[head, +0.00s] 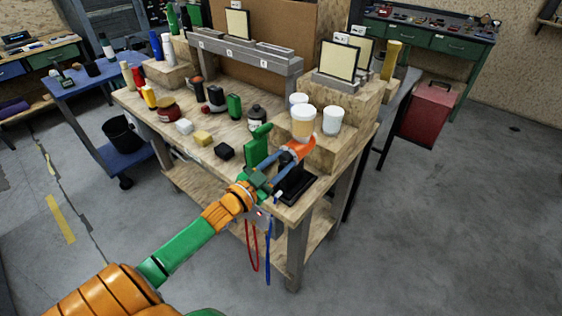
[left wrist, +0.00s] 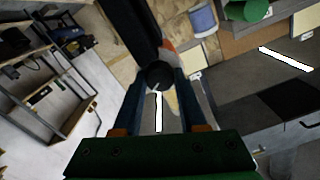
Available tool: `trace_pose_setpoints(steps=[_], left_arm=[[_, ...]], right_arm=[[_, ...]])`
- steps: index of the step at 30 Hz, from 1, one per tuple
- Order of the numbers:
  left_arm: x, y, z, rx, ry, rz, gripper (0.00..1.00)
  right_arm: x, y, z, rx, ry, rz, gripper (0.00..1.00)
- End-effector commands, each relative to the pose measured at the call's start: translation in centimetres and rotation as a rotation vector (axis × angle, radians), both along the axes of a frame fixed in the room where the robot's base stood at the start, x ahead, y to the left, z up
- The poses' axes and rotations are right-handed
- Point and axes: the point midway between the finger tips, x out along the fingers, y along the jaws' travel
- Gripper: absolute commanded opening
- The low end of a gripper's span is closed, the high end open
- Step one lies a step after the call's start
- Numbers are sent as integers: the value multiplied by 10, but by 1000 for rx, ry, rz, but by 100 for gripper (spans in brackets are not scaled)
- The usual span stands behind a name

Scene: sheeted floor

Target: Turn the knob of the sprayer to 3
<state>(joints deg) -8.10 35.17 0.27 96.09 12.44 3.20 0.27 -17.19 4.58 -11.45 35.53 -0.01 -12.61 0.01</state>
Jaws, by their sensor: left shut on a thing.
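The sprayer, with an orange top (head: 300,146) and a black lower part (head: 297,188), stands at the near right corner of the wooden workbench. My left gripper (head: 292,169) reaches it from the front left, with its blue-grey fingers at the sprayer. In the left wrist view, my left gripper (left wrist: 160,84) has its dark fingers on both sides of a round dark knob (left wrist: 158,73) and is shut on it. A white line shows between the fingers below the knob. I cannot read any number on the knob. My right gripper is not in view.
The workbench (head: 265,190) holds a green container (head: 257,150), a black block (head: 224,151) and a yellow block (head: 203,138). Several cups (head: 333,121) stand on a wooden block behind the sprayer. Red and blue cords (head: 268,245) hang at the front.

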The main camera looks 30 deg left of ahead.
Motion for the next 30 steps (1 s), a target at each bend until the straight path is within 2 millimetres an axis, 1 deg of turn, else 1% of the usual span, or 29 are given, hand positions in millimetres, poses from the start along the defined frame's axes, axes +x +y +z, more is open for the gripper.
trace_pose_setpoints(steps=[10, 11, 12, 14, 23, 26, 30], left_arm=[[0, 0, -1, 3, 4, 1, 0], [0, 0, -1, 3, 4, 1, 46], [0, 0, -1, 3, 3, 0, 57], [0, 0, -1, 3, 3, 1, 72], [-1, 0, -1, 2, 1, 0, 72], [-9, 1, -2, 1, 3, 0, 72], [-33, 3, -3, 1, 5, 1, 72]], right_arm=[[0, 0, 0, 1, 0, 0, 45], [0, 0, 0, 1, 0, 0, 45], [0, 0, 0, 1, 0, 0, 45], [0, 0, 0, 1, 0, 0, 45], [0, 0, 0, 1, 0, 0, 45], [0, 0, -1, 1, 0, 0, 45], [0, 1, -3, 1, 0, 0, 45]])
